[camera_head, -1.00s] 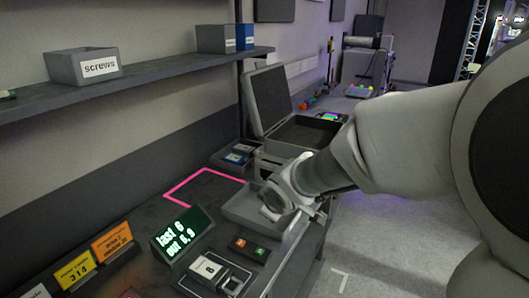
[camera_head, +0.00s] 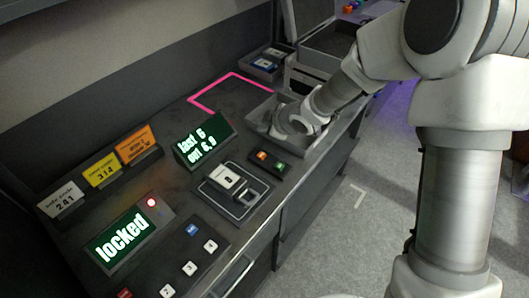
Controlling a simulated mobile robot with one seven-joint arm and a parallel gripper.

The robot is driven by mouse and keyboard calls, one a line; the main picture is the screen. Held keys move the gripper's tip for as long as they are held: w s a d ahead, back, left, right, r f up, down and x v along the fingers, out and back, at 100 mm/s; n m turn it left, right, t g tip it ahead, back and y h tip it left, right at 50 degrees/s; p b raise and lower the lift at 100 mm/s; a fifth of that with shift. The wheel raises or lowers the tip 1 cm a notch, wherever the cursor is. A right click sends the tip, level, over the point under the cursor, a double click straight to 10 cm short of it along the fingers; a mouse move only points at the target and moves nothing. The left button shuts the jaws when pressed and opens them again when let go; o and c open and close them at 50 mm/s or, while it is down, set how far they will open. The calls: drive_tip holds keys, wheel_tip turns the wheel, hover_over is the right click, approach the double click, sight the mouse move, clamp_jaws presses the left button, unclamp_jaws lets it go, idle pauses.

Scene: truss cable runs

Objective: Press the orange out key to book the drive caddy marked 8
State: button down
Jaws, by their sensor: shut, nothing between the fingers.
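The small black key box (camera_head: 268,164) has an orange key (camera_head: 262,155) and a green key (camera_head: 280,166). A light drive caddy marked 8 (camera_head: 225,176) sits on a dark outlined pad just left of the key box. A tilted screen (camera_head: 201,140) behind reads "last 6" and "out 6,9". My gripper (camera_head: 288,128) is over the grey tray (camera_head: 318,143), beyond and right of the key box, apart from the keys. It is shut and empty; its fingertips are small and partly hidden by the hand.
A second screen reading "locked" (camera_head: 122,239), with a red lamp (camera_head: 152,202), stands at front left near a number keypad (camera_head: 190,268). White, yellow and orange cards (camera_head: 138,144) stand behind. A pink outline (camera_head: 215,90) marks clear bench. An open case (camera_head: 335,40) is farther back.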

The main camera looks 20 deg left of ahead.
sight(265, 157)
drive_tip(key=shift+f, duration=0.1)
wheel_tip(265, 157, down, 9)
drive_tip(key=b, duration=0.8)
drive_tip(key=shift+r, duration=0.2)
idle(1.7)
drive_tip(key=shift+f+b, duration=0.4)
drive_tip(key=shift+b, duration=0.05)
drive_tip(key=shift+f+b, duration=0.4)
drive_tip(key=shift+f, duration=0.05)
idle(0.5)
drive_tip(key=shift+r, duration=0.1)
drive_tip(key=shift+r+p, duration=0.75)
wheel_tip(265, 157, up, 5)
drive_tip(key=p, duration=0.4)
